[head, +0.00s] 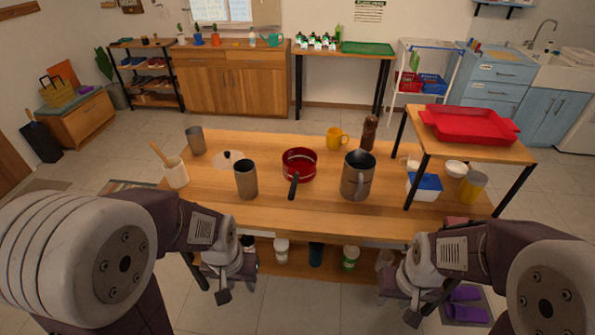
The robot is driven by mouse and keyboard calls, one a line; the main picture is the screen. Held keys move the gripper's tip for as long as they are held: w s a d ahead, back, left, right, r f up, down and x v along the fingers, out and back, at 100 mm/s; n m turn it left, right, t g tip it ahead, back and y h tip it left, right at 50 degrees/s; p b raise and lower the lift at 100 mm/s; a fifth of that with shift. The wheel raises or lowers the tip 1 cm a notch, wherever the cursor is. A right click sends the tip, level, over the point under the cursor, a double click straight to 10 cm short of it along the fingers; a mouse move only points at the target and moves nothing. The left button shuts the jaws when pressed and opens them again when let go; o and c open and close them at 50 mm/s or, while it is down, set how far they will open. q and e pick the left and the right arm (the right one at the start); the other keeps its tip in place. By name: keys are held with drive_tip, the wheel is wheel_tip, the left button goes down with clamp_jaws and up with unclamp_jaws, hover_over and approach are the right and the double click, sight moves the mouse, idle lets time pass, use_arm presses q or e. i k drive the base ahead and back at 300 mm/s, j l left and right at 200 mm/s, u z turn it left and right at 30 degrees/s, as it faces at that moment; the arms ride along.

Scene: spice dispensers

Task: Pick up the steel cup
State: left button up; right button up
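Two plain grey-brown metal cups stand upright on the wooden table. The nearer, taller cup (246,180) is left of the middle; the smaller cup (196,141) is at the far left corner. A larger metal pitcher with a handle (357,178) stands right of the middle. I cannot tell for certain which one is the steel cup. My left gripper (230,285) hangs below the table's front edge, apart from all of them. My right gripper (402,300) hangs low in front of the table at the right. Neither visibly holds anything; their finger gaps are unclear.
A utensil pot (176,172), yellow mug (337,139) and pepper mill (368,133) stand around. A raised shelf with a red tray (468,124) covers the right end.

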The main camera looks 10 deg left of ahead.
sight(244, 170)
drive_tip(key=i+j+z, duration=0.1)
drive_tip(key=j+z, duration=0.2)
drive_tip(key=j, duration=0.95)
drive_tip(key=j+z, duration=0.3)
drive_tip(key=j, duration=0.95)
